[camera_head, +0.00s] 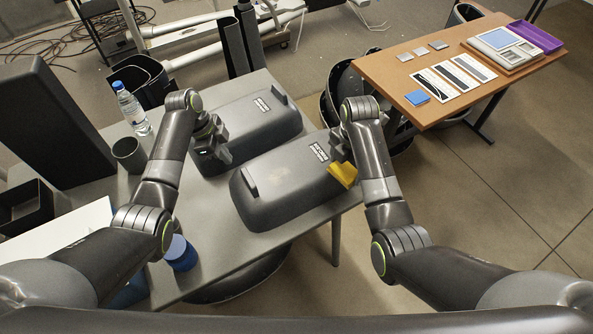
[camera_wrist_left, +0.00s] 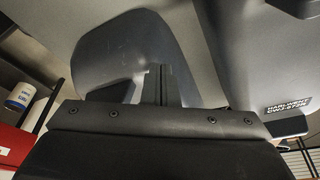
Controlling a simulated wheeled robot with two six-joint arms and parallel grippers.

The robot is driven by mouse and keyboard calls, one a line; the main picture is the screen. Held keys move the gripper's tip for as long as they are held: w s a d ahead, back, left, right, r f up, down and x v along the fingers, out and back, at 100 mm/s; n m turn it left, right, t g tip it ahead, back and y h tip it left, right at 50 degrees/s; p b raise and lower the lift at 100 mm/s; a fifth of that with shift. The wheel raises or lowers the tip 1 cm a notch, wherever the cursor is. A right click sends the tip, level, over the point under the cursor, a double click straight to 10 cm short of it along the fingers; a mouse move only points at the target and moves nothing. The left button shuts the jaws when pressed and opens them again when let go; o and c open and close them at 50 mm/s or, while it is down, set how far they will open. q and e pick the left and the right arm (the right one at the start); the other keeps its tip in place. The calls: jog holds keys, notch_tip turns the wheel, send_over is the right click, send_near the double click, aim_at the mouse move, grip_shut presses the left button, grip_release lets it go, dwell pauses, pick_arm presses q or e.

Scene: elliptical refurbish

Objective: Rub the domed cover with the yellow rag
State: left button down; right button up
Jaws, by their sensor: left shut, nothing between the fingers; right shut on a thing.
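My right gripper (camera_head: 342,163) is shut on the yellow rag (camera_head: 343,176). The rag is at the right end of the near cover; whether it presses on the surface is hard to tell. My left gripper (camera_head: 219,153) is shut and empty at the left end of the far cover. In the left wrist view its fingers (camera_wrist_left: 160,84) show in front of a grey cover surface (camera_wrist_left: 200,45); contact is unclear.
A wooden table (camera_head: 450,120) with cards, a device and a purple tray (camera_head: 535,37) stands at right.

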pick_arm(q)
jog(key=shift+s+f+b, duration=0.1)
jog(key=shift+f+b, duration=0.45)
jog(key=shift+f, duration=0.35)
pick_arm(e)
jog(key=shift+s+f, duration=0.3)
jog(key=shift+f, duration=0.4)
jog(key=shift+c, duration=0.2)
pick_arm(q)
jog(key=shift+f, duration=0.1)
pick_arm(e)
jog(key=a+r+m, duration=0.1)
jog(key=m, duration=0.1)
jog(key=w+a+m, duration=0.1)
jog(key=a, duration=0.1)
jog(key=a+r+m, duration=0.1)
jog(key=a+m, duration=0.1)
jog(key=shift+w+r+m, duration=0.2)
jog(key=shift+r+m, duration=0.1)
jog(key=shift+r, duration=0.05)
jog(key=a+r+m, duration=0.5)
jog(key=a+m, duration=0.3)
jog(key=m, duration=0.4)
send_over(289, 173)
jog(key=shift+g+y, duration=0.3)
jog(key=shift+w+d+f, duration=0.1)
jog(key=shift+f, duration=1.1)
jog(key=shift+w+d+f, duration=0.1)
jog(key=shift+f, duration=1.05)
jog(key=shift+f, duration=1)
